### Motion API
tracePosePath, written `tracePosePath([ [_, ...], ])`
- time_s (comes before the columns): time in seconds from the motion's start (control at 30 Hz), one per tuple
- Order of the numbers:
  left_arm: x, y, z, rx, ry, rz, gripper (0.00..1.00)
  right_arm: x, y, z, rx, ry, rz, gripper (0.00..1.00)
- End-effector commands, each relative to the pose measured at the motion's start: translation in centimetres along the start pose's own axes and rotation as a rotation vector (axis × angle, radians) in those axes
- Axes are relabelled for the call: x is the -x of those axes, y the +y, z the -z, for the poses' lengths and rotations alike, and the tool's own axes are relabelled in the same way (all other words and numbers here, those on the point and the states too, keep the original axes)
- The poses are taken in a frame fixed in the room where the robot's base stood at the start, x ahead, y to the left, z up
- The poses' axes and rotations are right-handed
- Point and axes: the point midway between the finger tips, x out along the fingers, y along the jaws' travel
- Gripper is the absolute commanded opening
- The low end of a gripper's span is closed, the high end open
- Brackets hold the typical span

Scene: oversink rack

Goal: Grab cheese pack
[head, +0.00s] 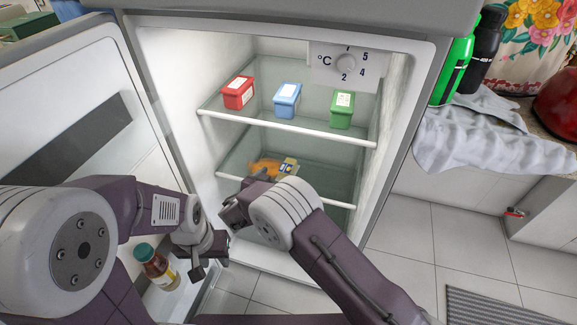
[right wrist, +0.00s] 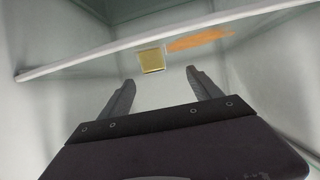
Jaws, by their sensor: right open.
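The cheese pack, a small yellow block with a pale label (head: 289,166), lies on the lower glass shelf of the open fridge. In the right wrist view the yellow pack (right wrist: 151,61) shows beyond the fingertips, roughly between their lines. My right gripper (head: 232,208) is in front of that shelf, apart from the pack; its two fingers (right wrist: 157,78) are spread and empty. My right arm covers part of the shelf front. My left gripper (head: 200,262) is lower left near the fridge door; its jaw opening is unclear.
A flat orange item (head: 264,166) lies close beside the pack. Red (head: 238,92), blue (head: 287,99) and green (head: 341,108) tubs stand on the shelf above. The open door (head: 85,110) is at left, with a bottle (head: 153,265) in it.

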Motion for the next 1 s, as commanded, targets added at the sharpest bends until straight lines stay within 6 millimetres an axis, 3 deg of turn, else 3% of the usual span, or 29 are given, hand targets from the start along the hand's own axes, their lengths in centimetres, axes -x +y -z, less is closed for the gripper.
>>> tracePosePath([
  [0.23,-1.0,0.0,-0.1,0.000,0.000,0.000,0.36,-3.4,0.2,-0.1,-0.001,-0.002,-0.005,0.73],
  [0.4,-1.2,0.0,-0.1,0.000,0.000,0.000,0.36,-4.4,0.4,0.1,0.000,-0.002,-0.004,0.73],
  [0.63,-2.5,-0.1,-0.3,0.000,0.000,0.000,0.36,-8.4,0.9,0.3,0.000,-0.002,-0.005,0.73],
  [0.93,-2.5,-0.1,-0.2,0.000,0.000,0.000,0.36,-9.1,0.9,0.5,0.002,-0.003,-0.003,0.73],
  [1.0,-2.5,-0.1,-0.2,0.000,0.000,0.000,0.36,-9.0,0.9,0.5,0.002,-0.003,-0.003,0.54],
])
